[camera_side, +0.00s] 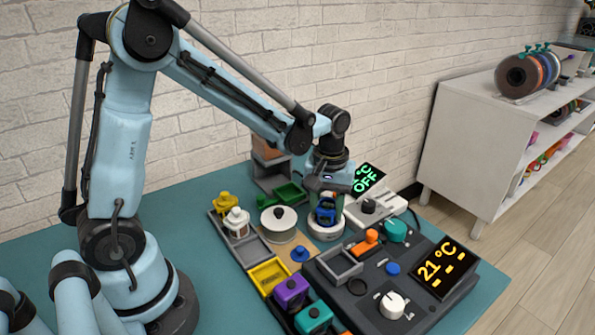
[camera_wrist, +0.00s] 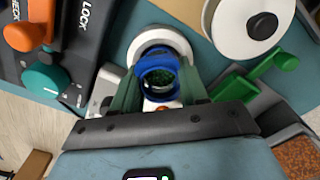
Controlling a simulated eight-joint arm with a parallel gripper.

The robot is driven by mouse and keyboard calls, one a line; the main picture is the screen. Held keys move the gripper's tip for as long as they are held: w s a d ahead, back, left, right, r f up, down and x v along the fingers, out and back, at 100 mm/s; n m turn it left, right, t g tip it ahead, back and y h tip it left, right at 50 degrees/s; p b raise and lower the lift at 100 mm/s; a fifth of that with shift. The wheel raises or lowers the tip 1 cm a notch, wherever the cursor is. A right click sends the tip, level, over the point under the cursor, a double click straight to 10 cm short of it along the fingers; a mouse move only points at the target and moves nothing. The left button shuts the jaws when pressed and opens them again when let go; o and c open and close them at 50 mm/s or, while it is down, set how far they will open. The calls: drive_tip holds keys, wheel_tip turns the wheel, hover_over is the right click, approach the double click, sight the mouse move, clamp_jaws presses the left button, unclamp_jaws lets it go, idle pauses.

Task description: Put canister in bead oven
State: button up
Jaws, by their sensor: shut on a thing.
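My gripper (camera_side: 325,196) points down and is shut on a blue canister (camera_side: 326,216). In the wrist view, the two green fingers (camera_wrist: 160,92) hold the canister (camera_wrist: 158,66) from both sides, and green bits show inside its round opening. A round white holder (camera_side: 325,233) is just below the canister; its pale rim (camera_wrist: 160,36) shows beyond it in the wrist view. I cannot tell whether the canister touches it. Which thing is the bead oven is not clear. A dark console (camera_side: 345,292) with a "21 °C" display stands in front.
A white pot with a black-knobbed lid (camera_side: 279,221) stands left of the holder. A tray holds yellow, white, purple (camera_side: 291,291) and teal containers. A green scoop (camera_side: 289,193) lies behind. An "OFF" display (camera_side: 367,180) stands behind right. Orange and teal knobs are close by on the right.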

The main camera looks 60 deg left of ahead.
drive_tip(key=shift+f, duration=0.45)
idle(0.4)
drive_tip(key=o, duration=1.2)
drive_tip(key=shift+r, duration=3.45)
drive_tip(key=s+r+m+t, duration=0.1)
drive_tip(key=s+m+t, duration=0.1)
drive_tip(key=s, duration=0.1)
drive_tip(key=s+r+m+t, duration=0.1)
drive_tip(key=s+m+t, duration=0.1)
drive_tip(key=s+m, duration=0.1)
drive_tip(key=s+d+r+m+t, duration=0.1)
drive_tip(key=s+r+m+t, duration=0.1)
drive_tip(key=s+m+t, duration=0.1)
drive_tip(key=shift+s, duration=0.15)
